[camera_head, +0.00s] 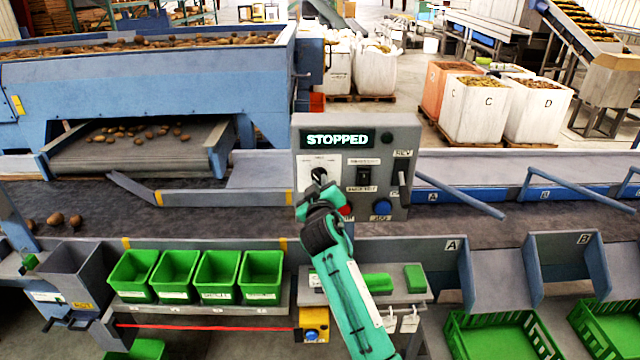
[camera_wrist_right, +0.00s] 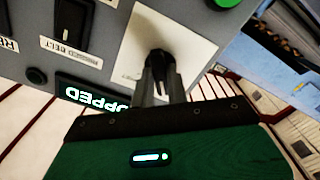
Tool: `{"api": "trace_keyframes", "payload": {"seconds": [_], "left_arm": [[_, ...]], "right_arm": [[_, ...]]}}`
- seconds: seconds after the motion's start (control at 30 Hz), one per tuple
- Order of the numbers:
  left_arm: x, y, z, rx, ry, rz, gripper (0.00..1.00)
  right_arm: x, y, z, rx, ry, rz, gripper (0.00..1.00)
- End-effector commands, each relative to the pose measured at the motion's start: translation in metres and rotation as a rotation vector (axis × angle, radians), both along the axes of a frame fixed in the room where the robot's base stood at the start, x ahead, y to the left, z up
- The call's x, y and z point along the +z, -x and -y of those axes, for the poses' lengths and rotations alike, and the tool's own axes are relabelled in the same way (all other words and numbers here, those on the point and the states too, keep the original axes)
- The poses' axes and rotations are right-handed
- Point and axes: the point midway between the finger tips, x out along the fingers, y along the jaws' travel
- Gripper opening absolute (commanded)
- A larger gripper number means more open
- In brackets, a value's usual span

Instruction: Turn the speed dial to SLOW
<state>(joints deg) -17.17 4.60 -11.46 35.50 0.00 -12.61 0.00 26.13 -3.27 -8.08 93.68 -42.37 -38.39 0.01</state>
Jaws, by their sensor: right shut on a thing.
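The grey control panel (camera_head: 400,133) stands at the middle of the head view, with a lit display (camera_head: 337,139) reading STOPPED. The speed dial (camera_head: 319,174) is a dark knob on a white plate at the panel's left; its pointer direction and plate lettering are too small to read. My right gripper (camera_head: 318,190) reaches up to the dial from below. In the right wrist view, its dark fingers (camera_wrist_right: 159,72) are shut on the dial knob (camera_wrist_right: 158,56) in front of the white plate (camera_wrist_right: 190,42). The fingers hide part of the knob. My left gripper is not in view.
Beside the dial are a black switch (camera_head: 363,176), a red button (camera_head: 346,211), a blue button (camera_head: 383,207) and a side lever (camera_head: 403,185). Green bins (camera_head: 262,272) stand at the lower left. The dark belt with several potatoes (camera_head: 54,219) runs behind.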

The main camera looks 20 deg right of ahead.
Motion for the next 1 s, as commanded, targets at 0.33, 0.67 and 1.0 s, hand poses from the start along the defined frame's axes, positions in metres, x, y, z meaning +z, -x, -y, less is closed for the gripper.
{"api": "trace_keyframes", "payload": {"seconds": [0.33,0.67,1.0], "left_arm": [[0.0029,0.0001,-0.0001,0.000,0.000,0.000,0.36],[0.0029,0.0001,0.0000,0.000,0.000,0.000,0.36],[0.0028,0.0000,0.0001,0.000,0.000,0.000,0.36]], "right_arm": [[0.0027,-0.0002,0.0000,0.001,0.075,-0.017,0.00],[0.0026,-0.0002,0.0001,0.000,0.080,-0.018,0.00],[0.0014,-0.0001,0.0001,0.000,0.078,-0.020,0.37]]}}
